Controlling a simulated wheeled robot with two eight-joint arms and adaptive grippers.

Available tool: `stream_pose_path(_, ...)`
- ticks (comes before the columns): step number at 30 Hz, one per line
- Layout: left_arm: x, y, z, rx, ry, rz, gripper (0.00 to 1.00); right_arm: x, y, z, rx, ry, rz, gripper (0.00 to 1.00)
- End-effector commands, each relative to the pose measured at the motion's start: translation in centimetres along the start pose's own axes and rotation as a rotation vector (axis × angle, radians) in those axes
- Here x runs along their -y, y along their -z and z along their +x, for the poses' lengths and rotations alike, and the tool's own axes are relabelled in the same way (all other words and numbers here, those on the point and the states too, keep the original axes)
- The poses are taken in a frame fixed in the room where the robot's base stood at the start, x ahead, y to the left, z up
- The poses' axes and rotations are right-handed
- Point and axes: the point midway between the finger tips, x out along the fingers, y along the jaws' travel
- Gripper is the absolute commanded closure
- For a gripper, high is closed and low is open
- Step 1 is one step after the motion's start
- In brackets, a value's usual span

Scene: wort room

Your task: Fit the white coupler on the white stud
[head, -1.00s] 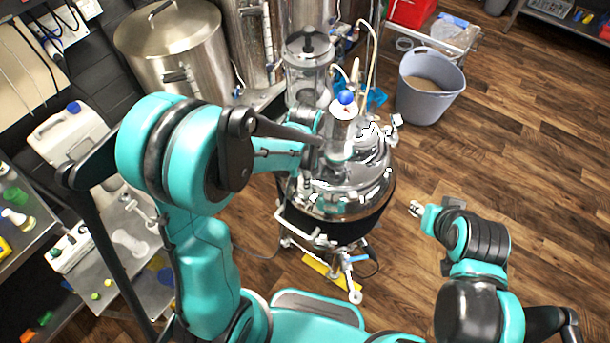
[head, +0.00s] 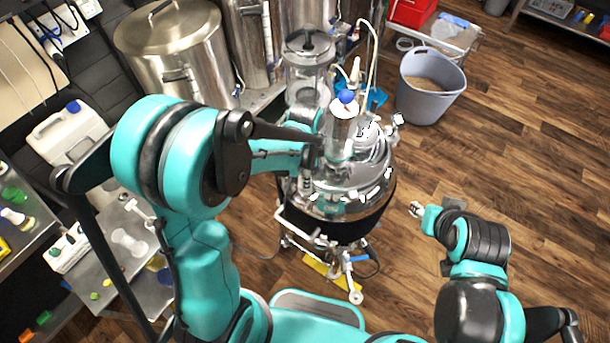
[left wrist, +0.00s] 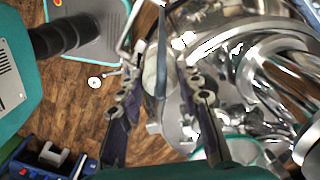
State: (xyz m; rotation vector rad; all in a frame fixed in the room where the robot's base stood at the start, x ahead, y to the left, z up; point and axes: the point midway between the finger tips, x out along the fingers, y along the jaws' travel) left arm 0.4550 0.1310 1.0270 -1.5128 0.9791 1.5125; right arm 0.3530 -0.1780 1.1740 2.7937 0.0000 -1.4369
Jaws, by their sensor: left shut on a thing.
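My left gripper (left wrist: 158,62) shows in the left wrist view with a dark finger on each side of a pale, whitish piece (left wrist: 150,74). It is shut on this piece, which looks like the white coupler, though the fingers hide much of it. In the head view my left arm reaches over the shiny steel vessel (head: 345,190), and its own links mostly hide the gripper. Several small white fittings sit about the vessel's lid; I cannot tell which one is the white stud. My right gripper (head: 416,209) is over bare floor to the right of the vessel, too small to read.
A clear jar (head: 308,65) and large steel pots (head: 172,45) stand behind. A grey bucket (head: 430,85) stands at the back right. The wooden floor at right is open.

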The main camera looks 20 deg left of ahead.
Motion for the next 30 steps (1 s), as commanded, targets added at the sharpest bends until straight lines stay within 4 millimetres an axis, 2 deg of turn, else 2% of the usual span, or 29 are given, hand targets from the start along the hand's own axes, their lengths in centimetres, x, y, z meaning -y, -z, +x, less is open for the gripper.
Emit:
stream_pose_path(26,0.0,0.0,1.2,0.000,0.000,0.000,0.95,0.0,-0.7,0.9,0.000,0.000,0.000,0.60)
stream_pose_path(27,0.0,0.0,1.2,0.000,0.000,0.000,0.61,0.0,-0.6,0.9,0.000,0.000,0.000,0.60)
stream_pose_path(28,0.0,0.0,1.2,0.000,0.000,0.000,0.57,0.0,-0.6,0.9,0.000,0.000,0.000,0.60)
stream_pose_path(30,0.0,0.0,1.1,0.000,0.000,0.000,0.57,0.0,-0.6,0.8,0.000,0.000,0.000,0.60)
